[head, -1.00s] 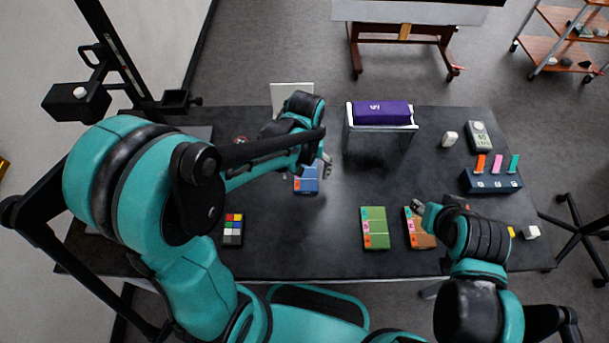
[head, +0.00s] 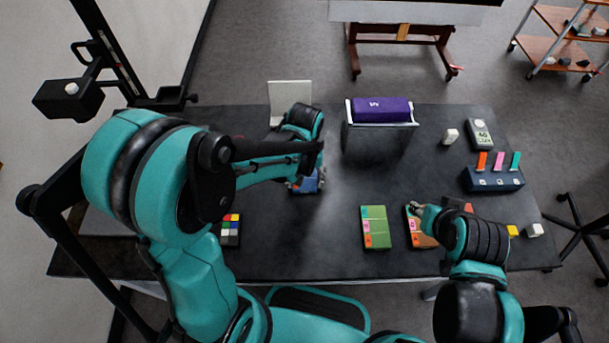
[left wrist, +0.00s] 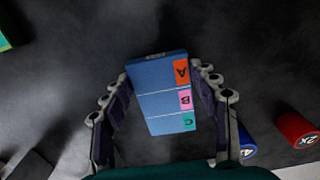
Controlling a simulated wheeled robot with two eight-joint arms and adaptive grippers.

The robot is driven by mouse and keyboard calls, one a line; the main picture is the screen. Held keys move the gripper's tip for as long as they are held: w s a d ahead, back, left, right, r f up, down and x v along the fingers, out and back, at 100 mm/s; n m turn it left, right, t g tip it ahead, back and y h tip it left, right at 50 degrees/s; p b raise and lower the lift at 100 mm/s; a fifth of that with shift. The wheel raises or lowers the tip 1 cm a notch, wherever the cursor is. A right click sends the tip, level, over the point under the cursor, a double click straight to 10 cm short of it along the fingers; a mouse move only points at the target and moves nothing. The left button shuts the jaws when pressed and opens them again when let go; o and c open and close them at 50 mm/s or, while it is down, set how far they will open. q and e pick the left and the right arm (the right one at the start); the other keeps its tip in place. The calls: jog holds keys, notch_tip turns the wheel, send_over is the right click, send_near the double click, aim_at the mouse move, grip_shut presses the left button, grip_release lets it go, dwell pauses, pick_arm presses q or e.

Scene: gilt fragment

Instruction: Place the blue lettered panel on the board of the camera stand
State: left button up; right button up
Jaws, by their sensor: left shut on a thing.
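The blue lettered panel (left wrist: 160,95) shows in the left wrist view with orange, pink and teal tabs marked A, B and C. My left gripper (left wrist: 163,105) has its fingers on both sides of it and is shut on it. In the head view the panel (head: 304,185) is partly covered by my left gripper (head: 305,178), low over the table's middle. The black camera stand (head: 112,50) rises at the upper left; my left arm hides much of its board. My right gripper (head: 416,208) is by the orange-brown panel (head: 421,236); its finger opening is unclear.
A green lettered panel (head: 376,228) lies right of centre. A colour chart (head: 231,230) lies at the left front. A purple block (head: 382,109) rests on a white-edged stand behind. A white upright board (head: 290,101) and a navy holder (head: 492,180) stand farther out.

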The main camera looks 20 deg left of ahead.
aim_at(305, 183)
pick_arm(q)
jog(key=shift+r, duration=0.1)
notch_tip(305, 183, up, 5)
jog(key=shift+d+f+p, duration=0.1)
jog(key=shift+f+p, duration=0.1)
jog(key=shift+p, duration=1)
jog(key=s+d+r+p, duration=0.3)
jog(key=d+r, duration=0.3)
jog(key=d, duration=0.5)
